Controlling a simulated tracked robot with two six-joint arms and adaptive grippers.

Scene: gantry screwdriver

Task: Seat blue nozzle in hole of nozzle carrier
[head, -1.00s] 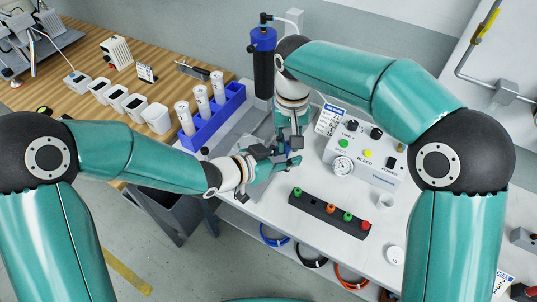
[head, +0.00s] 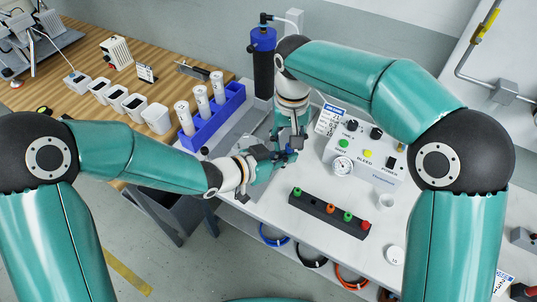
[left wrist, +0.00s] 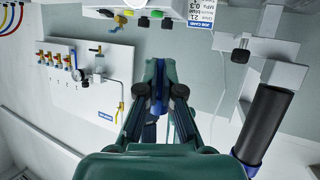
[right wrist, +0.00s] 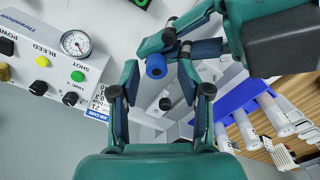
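The blue nozzle (right wrist: 155,66) is a small blue cylinder. In the right wrist view it sits between the fingers of my left gripper (right wrist: 178,50), which comes in from the upper right. The left wrist view shows these fingers (left wrist: 160,80) nearly together with blue between them. My right gripper (right wrist: 158,82) is open, its two fingers apart and the nozzle near its tips. In the head view both grippers meet above the bench, left of the dark nozzle carrier (head: 322,208). The carrier bar holds green, orange and red nozzles, with a gap between the left green and the orange.
The control box (head: 365,160) with gauge and knobs stands right of the grippers. A blue rack (head: 215,120) with white tubes stands to their left, and a dark cylinder (head: 263,70) behind. The bench between grippers and carrier is clear.

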